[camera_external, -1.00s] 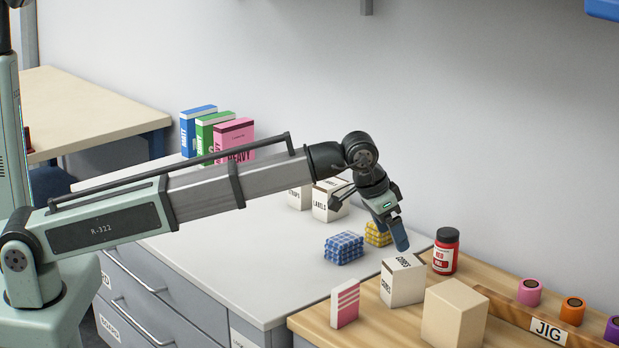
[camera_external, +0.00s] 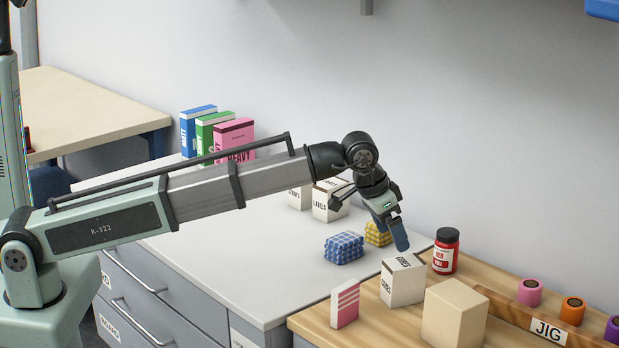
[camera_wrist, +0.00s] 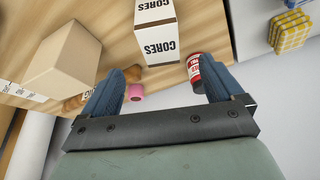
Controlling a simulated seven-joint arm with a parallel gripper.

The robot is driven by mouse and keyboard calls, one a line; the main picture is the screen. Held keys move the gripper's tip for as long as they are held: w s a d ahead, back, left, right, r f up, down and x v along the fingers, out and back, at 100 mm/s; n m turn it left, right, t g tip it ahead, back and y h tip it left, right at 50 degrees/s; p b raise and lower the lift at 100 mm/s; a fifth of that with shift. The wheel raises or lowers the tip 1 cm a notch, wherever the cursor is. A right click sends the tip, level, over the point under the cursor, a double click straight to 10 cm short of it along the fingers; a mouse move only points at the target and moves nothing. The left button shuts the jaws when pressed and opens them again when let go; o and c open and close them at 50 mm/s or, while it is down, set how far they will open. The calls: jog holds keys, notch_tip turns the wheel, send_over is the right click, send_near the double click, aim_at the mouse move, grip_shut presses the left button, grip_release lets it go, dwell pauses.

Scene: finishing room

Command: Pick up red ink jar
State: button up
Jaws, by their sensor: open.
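The red ink jar (camera_external: 444,260) has a black lid and a white label, and stands upright on the wooden bench top near the wall. In the wrist view the red ink jar (camera_wrist: 194,66) shows beside the right finger, which hides part of it. My gripper (camera_external: 402,243) points downward, left of the jar and above the CORES box, apart from the jar as far as I can tell. In the wrist view the fingers of my gripper (camera_wrist: 168,86) are spread, with nothing held between them.
The white CORES box (camera_external: 401,284) stands just left of the jar. A plain tan block (camera_external: 454,316) and a pink-striped box (camera_external: 345,304) stand nearer the front. Yellow (camera_external: 378,234) and blue (camera_external: 343,248) checked bundles lie left. Colored spools (camera_external: 529,291) sit beyond the JIG rail (camera_external: 510,313).

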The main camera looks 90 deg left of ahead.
jog(key=shift+a, duration=0.1)
dwell(0.3)
jog(key=a, duration=0.5)
send_near(439, 233)
notch_tip(439, 233, down, 2)
jog(key=x, duration=0.8)
jog(key=shift+w+a, duration=0.15)
jog(key=shift+w, duration=0.2)
jog(key=shift+w+x, duration=0.2)
jog(key=shift+x, duration=2.4)
